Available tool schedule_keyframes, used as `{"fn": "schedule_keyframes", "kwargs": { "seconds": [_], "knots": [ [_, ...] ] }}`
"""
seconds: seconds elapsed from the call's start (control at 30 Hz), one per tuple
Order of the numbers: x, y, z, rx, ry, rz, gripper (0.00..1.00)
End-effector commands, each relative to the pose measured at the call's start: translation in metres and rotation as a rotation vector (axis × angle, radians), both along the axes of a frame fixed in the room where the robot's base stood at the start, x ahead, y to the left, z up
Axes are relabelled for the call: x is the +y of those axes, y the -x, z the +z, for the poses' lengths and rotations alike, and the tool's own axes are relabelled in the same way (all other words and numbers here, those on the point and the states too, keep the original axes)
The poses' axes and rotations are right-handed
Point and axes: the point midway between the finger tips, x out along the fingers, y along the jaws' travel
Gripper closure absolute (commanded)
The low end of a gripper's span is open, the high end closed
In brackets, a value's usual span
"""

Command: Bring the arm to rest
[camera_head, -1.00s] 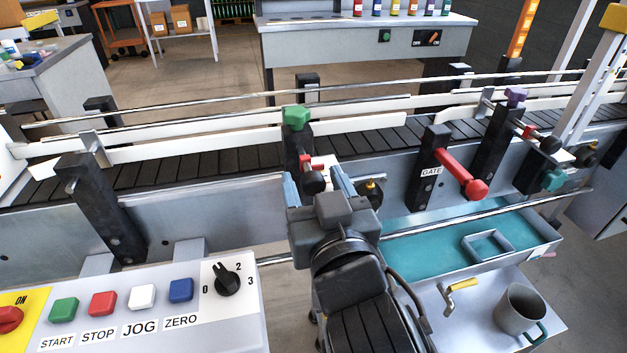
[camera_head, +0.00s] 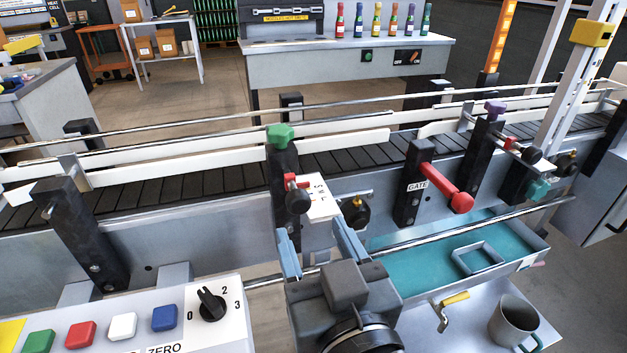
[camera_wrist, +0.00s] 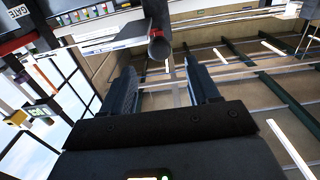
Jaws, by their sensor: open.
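My gripper (camera_head: 318,250) is in the lower middle of the head view, in front of the conveyor. Its two blue-grey fingers are spread apart with nothing between them. Past the fingertips stands a black post with a green knob (camera_head: 281,137), a red clamp lever and a dark round knob (camera_head: 298,201). A white label plate (camera_head: 318,198) shows beside that knob. In the wrist view my gripper (camera_wrist: 158,72) is also open, with a dark round-ended part (camera_wrist: 159,47) beyond the fingertips.
The conveyor (camera_head: 200,186) with its rails crosses behind. A red GATE handle (camera_head: 447,189), a teal-lined tray (camera_head: 415,268), a yellow-handled crank (camera_head: 449,306) and a grey mug (camera_head: 513,320) are at right. A button panel (camera_head: 140,310) with a rotary switch (camera_head: 211,304) is at lower left.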

Motion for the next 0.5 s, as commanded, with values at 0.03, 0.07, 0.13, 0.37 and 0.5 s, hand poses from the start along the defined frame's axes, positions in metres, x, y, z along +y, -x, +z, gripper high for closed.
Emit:
{"fn": "schedule_keyframes", "kwargs": {
  "seconds": [0.03, 0.07, 0.13, 0.37, 0.5],
  "knots": [
    [0.000, 0.000, -0.001, 0.001, 0.000, 0.000, 0.40],
    [-0.001, 0.001, -0.002, 0.003, 0.001, -0.001, 0.40],
    [-0.006, 0.005, -0.009, 0.011, 0.001, -0.003, 0.40],
    [-0.047, 0.046, -0.059, 0.076, 0.004, -0.025, 0.40],
    [-0.078, 0.084, -0.089, 0.117, 0.003, -0.051, 0.40]
  ]
}}
